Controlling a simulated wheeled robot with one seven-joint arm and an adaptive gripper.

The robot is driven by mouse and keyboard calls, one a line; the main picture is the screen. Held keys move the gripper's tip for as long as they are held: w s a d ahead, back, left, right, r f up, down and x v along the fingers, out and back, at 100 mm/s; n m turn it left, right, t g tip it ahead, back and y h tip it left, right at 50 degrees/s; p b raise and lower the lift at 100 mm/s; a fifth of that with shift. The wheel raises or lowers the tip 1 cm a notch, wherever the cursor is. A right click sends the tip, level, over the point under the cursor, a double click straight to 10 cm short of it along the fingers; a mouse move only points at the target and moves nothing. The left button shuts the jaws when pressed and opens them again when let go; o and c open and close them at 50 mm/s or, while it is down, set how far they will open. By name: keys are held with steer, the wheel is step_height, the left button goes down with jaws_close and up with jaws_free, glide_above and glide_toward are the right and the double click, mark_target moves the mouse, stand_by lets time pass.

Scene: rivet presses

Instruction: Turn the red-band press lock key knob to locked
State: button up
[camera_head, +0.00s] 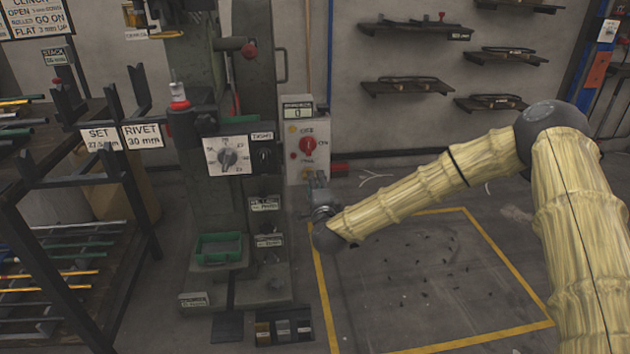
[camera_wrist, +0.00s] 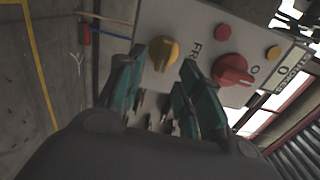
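The press (camera_head: 215,130) stands left of centre in the head view, with a red band near the top of its ram. A control box (camera_head: 292,168) stands on its right side. In the wrist view the box's panel (camera_wrist: 195,28) carries a yellow knob (camera_wrist: 163,53) beside lettering starting "FR", and a red knob (camera_wrist: 232,70) further right. My gripper (camera_head: 319,184) is at the box's lower front in the head view. In the wrist view its teal fingers are apart, with the yellow knob seen between their tips (camera_wrist: 161,62). I cannot tell whether they touch it.
A selector dial (camera_head: 228,156) and green tray (camera_head: 219,249) are on the press. A rack of rods (camera_head: 70,190) stands to the left. Wall shelves (camera_head: 408,87) hang behind. The yellow-outlined floor (camera_head: 420,280) right of the press is clear except for small scraps.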

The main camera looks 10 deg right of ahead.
steer(key=s, duration=0.9)
steer(key=shift+s, duration=0.1)
